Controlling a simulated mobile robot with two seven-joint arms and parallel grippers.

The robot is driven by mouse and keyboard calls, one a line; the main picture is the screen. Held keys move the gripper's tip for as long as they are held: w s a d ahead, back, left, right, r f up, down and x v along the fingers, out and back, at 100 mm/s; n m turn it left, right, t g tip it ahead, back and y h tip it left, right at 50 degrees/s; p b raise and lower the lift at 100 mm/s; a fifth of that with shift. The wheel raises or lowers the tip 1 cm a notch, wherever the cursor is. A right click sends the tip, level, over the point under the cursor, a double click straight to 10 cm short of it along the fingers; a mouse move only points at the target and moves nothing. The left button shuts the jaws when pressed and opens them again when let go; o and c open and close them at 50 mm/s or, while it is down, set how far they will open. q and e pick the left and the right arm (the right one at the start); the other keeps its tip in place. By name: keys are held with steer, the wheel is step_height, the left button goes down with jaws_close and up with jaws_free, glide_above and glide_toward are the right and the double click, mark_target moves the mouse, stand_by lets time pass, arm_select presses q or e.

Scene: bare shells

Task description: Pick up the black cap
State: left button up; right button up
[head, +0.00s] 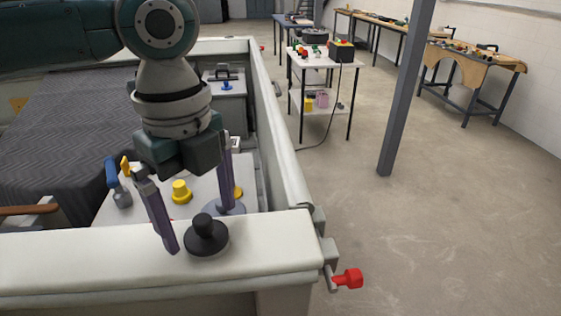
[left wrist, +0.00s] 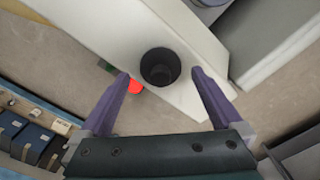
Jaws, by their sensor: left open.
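The black cap (head: 206,236) is a round disc with a knob on top. It sits on the white ledge (head: 270,250) at the front of the head view. In the left wrist view the cap (left wrist: 160,67) shows from above, between the fingers. My left gripper (head: 200,232) is open, with its two purple fingers pointing down, one in front and left of the cap and one behind it. In the wrist view the left gripper (left wrist: 160,78) spans the cap without visibly touching it. My right gripper is not in view.
A red knob (head: 348,279) sticks out at the ledge's right end. Yellow knobs (head: 181,192) and a blue-handled tool (head: 116,182) are on a panel behind. A grey post (head: 405,90) and a white cart (head: 322,60) stand farther back.

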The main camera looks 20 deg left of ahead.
arm_select(q)
steer(key=shift+f, duration=0.9)
steer(key=shift+c, duration=0.4)
steer(key=c, duration=1.2)
steer(key=shift+r, duration=0.1)
steer(key=shift+c, duration=0.2)
